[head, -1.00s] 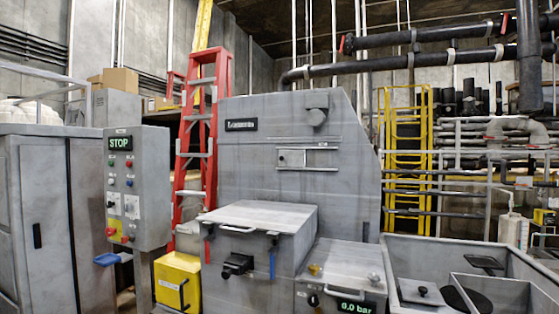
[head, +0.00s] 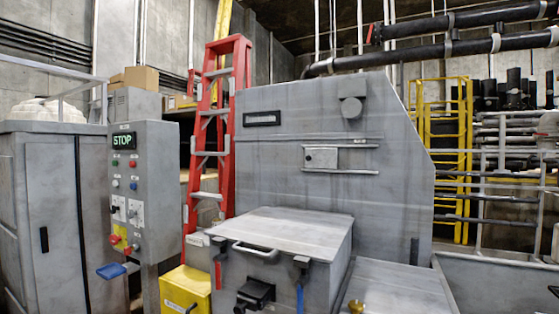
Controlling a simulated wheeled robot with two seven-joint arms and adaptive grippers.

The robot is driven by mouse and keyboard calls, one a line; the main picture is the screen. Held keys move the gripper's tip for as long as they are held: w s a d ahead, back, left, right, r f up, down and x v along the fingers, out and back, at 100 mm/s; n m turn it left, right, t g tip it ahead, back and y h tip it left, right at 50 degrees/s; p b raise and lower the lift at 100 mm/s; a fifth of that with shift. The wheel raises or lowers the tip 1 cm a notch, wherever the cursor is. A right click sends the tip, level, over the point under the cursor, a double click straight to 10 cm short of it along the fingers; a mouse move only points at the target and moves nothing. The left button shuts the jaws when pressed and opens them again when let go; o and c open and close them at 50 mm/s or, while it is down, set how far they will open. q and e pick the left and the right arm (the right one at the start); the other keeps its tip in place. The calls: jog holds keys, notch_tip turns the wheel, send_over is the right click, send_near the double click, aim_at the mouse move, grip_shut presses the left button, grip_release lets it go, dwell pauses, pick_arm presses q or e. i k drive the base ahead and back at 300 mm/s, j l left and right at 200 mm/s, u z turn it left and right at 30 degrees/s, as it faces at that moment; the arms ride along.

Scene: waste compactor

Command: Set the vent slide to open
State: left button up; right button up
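The vent slide (head: 321,158) is a small light-grey plate with a dark knob at its left. It sits between two horizontal rails (head: 342,172) on the upright grey back panel of the compactor (head: 280,180). It lies toward the left part of the rails, with bare panel to its right between them. I cannot read any open or closed marking, and I cannot tell whether an opening lies behind it. Neither of my grippers shows in the head view.
A grey lidded box (head: 285,228) with a front handle stands before the panel. At left is a control post (head: 145,190) with a STOP display and a blue paddle (head: 111,271). A yellow box (head: 185,290) stands low. A red ladder (head: 215,130) leans behind.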

aim_at(317, 158)
jog(key=i+u, duration=0.45)
jog(key=i+l+u, duration=0.15)
jog(key=i+u, duration=0.35)
